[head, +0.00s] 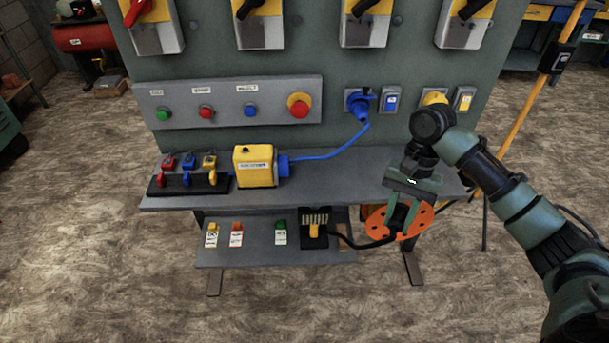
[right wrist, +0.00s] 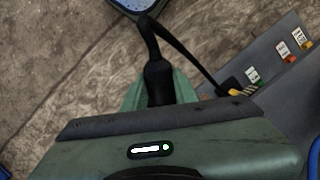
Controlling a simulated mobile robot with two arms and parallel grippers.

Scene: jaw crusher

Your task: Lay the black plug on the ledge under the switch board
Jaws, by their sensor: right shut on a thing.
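The black plug (right wrist: 158,80) is between the fingers of my right gripper (head: 401,220), which is shut on it. In the right wrist view its black cable bends back and runs toward the lower shelf. The grey ledge (head: 345,188) runs under the switch board (head: 340,65). My right gripper points down in front of the ledge's right part, with its fingertips lower in the picture than the ledge top. My left gripper is not in view.
On the ledge stand a black rack of padlocks (head: 188,184) and a yellow box (head: 255,168) with a blue plug and cable. The ledge right of the box looks clear. The lower shelf (head: 265,255) holds tagged locks. An orange disc (head: 376,222) is behind my gripper.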

